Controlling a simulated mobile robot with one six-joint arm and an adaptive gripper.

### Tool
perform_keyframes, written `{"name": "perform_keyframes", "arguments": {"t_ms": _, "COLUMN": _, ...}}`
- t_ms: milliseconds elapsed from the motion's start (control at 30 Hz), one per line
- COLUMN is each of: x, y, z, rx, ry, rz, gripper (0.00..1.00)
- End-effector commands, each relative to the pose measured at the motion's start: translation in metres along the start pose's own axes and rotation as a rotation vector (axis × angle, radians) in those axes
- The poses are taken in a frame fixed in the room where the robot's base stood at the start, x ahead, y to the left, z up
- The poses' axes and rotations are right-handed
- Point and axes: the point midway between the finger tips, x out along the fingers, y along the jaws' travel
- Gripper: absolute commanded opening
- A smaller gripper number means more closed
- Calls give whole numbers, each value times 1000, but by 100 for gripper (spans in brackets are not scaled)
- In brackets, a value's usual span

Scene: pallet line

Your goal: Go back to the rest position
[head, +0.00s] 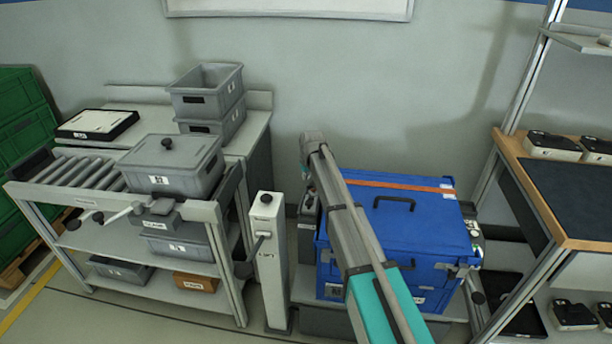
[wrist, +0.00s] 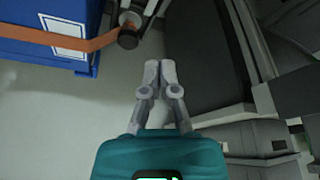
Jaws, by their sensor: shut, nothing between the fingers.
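My gripper (wrist: 160,72) shows in the wrist view with its two grey fingers together and nothing between them. It hangs in free space, apart from the things around it. In the head view my arm reaches up past the left side of a blue case (head: 395,225), and the gripper's fingers are hidden there behind the arm. The blue case, with an orange strap and a black handle on its lid, also shows at the upper left of the wrist view (wrist: 45,55).
A white post (head: 268,262) stands left of my arm. Further left, a roller stand carries a lidded grey bin (head: 172,165). Stacked grey bins (head: 208,92) stand behind it. A wood-edged workbench (head: 568,228) is at the right. The wall is behind the case.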

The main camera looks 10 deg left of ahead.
Motion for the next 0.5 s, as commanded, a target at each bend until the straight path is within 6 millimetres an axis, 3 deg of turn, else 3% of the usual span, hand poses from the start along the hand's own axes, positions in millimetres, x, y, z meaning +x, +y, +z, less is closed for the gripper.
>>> {"name": "perform_keyframes", "arguments": {"t_ms": 267, "x": -2, "y": 2, "z": 4, "rx": 3, "ry": -3, "rz": 1, "gripper": 0}}
{"name": "perform_keyframes", "arguments": {"t_ms": 367, "x": -10, "y": 8, "z": 15, "rx": 14, "ry": -11, "rz": 4, "gripper": 0}}
{"name": "perform_keyframes", "arguments": {"t_ms": 500, "x": -32, "y": 25, "z": 46, "rx": 45, "ry": -37, "rz": 12, "gripper": 0}}
